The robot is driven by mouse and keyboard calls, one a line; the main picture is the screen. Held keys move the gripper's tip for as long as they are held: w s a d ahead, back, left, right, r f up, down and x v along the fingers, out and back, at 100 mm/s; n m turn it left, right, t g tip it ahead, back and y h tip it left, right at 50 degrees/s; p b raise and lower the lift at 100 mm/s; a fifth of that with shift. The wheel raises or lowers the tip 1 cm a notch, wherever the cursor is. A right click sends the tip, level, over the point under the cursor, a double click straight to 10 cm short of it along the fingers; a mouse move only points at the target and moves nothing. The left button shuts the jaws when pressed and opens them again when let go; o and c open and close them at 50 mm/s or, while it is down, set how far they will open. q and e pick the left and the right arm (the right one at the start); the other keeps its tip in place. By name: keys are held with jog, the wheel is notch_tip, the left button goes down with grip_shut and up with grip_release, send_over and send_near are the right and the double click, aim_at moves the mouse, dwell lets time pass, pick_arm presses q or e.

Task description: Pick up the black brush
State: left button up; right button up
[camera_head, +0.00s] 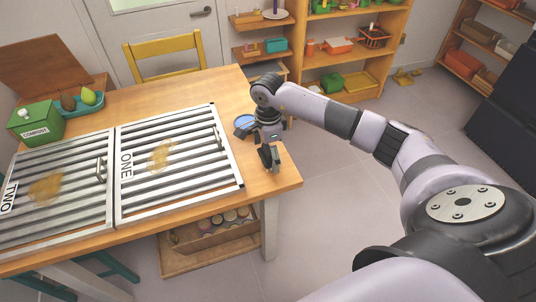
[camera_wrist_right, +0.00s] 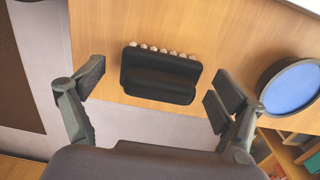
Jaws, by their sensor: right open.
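The black brush (camera_wrist_right: 160,88) lies on the wooden table in the right wrist view, with a row of pale bristle tufts along its far edge. My right gripper (camera_wrist_right: 159,86) is open, with one finger to the left of the brush and the other to its right. I see gaps between both fingers and the brush. In the head view my right gripper (camera_head: 258,143) is over the table's right end, and I cannot make out the brush there. My left gripper is not in view.
A round blue-topped item (camera_wrist_right: 294,88) with a dark rim sits right of the brush, close to the right finger. Two slatted metal racks (camera_head: 180,160) cover much of the table (camera_head: 200,85). A green compost box (camera_head: 35,122) stands at the far left. Shelves (camera_head: 340,60) stand behind.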

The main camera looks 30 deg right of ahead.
jog(key=shift+f, duration=0.25)
jog(key=shift+c, duration=0.4)
jog(key=c, duration=1.2)
jog(key=shift+o, duration=0.2)
